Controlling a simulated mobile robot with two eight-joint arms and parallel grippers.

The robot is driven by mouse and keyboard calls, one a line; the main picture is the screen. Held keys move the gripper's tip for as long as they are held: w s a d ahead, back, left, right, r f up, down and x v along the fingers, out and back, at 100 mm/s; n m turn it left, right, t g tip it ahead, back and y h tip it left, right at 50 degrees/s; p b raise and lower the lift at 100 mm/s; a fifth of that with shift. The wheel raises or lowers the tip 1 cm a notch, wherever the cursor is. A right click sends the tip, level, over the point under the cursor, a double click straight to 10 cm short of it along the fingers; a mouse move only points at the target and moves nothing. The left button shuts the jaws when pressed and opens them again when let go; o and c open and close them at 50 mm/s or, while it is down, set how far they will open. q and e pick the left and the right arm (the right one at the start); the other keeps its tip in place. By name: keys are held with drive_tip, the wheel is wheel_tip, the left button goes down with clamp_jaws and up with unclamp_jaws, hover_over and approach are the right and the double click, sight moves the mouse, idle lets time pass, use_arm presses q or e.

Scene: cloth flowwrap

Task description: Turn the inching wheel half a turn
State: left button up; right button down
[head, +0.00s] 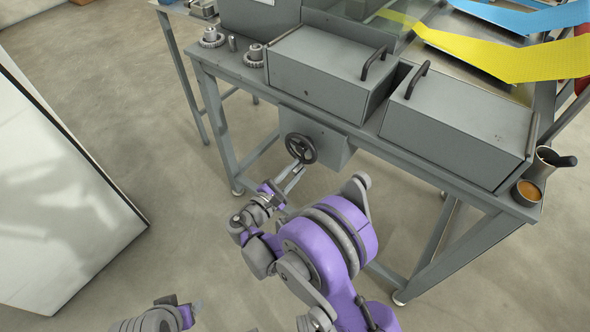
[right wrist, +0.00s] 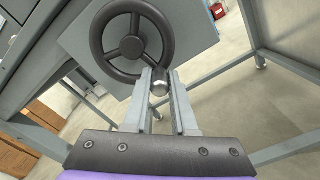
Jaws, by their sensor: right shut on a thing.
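The inching wheel (head: 301,148) is a dark three-spoked handwheel on a grey box under the front of the machine bench. In the right wrist view the wheel (right wrist: 133,12) fills the upper middle, with one spoke pointing up. A shiny rounded handle (right wrist: 160,87) sits at its lower right rim. My right gripper (right wrist: 160,90) is shut on this handle, one finger on each side. In the head view the right gripper (head: 292,178) reaches the wheel's lower edge. Part of my left arm shows at the bottom edge; its fingers cannot be made out clearly.
The grey bench carries two lidded boxes with black handles (head: 372,64), gears (head: 212,38) and cups (head: 529,191) at the right corner. Yellow (head: 500,55) and blue bands run at upper right. A white panel (head: 55,190) stands left. The floor between is clear.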

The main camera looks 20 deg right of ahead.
drive_tip(key=shift+w+a+f+m, duration=0.1)
drive_tip(key=shift+w+a+m, duration=0.15)
drive_tip(key=shift+m, duration=0.5)
drive_tip(key=shift+w+a+m, duration=0.15)
drive_tip(key=shift+w+m, duration=0.05)
drive_tip(key=shift+m, duration=0.55)
drive_tip(key=c, duration=0.7)
unclamp_jaws()
drive_tip(key=v, duration=1)
drive_tip(key=shift+s+a+p, duration=0.3)
drive_tip(key=shift+p, duration=0.05)
